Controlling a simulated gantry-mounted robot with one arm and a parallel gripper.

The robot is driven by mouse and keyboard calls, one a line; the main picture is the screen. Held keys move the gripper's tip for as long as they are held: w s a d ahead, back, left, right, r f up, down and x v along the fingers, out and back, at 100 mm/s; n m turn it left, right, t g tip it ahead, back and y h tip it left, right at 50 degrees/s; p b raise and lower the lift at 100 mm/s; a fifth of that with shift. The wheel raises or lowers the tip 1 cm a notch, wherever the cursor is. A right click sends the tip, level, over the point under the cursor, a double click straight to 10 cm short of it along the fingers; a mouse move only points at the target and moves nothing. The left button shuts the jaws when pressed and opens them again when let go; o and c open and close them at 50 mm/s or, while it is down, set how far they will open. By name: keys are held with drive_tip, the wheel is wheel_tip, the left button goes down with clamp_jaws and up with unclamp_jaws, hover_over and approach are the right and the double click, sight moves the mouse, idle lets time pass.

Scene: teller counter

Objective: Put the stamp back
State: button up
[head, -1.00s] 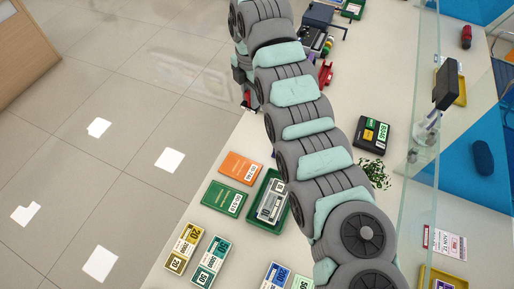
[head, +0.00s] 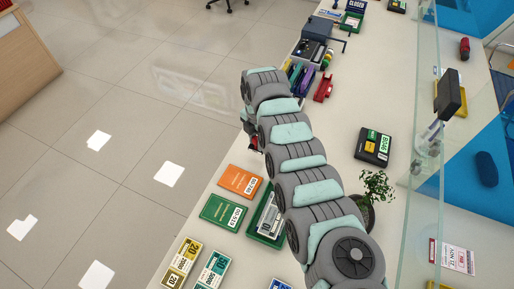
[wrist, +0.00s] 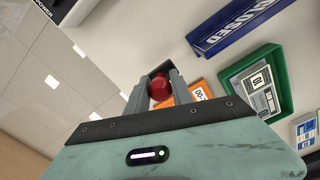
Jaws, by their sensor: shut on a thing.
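My gripper (wrist: 159,82) is shut on the red, rounded handle of the stamp (wrist: 158,88) in the wrist view. The stamp's lower part is hidden by the fingers and the gripper body. In the head view my gripper (head: 251,135) hangs by the counter's left edge, beyond the orange booklet, and a bit of the red stamp (head: 253,142) shows there. I cannot tell its height above the counter. No stamp holder can be made out with certainty.
An orange booklet (head: 240,181) and a green booklet (head: 223,212) lie near a green tray (head: 255,236) partly under my arm. Coloured items and a red object (head: 323,89) stand farther back. A potted plant (head: 376,187) and glass screen (head: 427,150) are right.

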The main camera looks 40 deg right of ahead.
drive_tip(key=shift+f+b, duration=0.4)
drive_tip(key=shift+f, duration=1.6)
drive_tip(key=shift+f, duration=0.2)
drive_tip(key=o, duration=1)
drive_tip(key=shift+o, duration=0.2)
drive_tip(key=shift+r, duration=0.1)
wheel_tip(320, 180, up, 12)
drive_tip(key=shift+r+p, duration=0.15)
drive_tip(key=shift+p, duration=0.75)
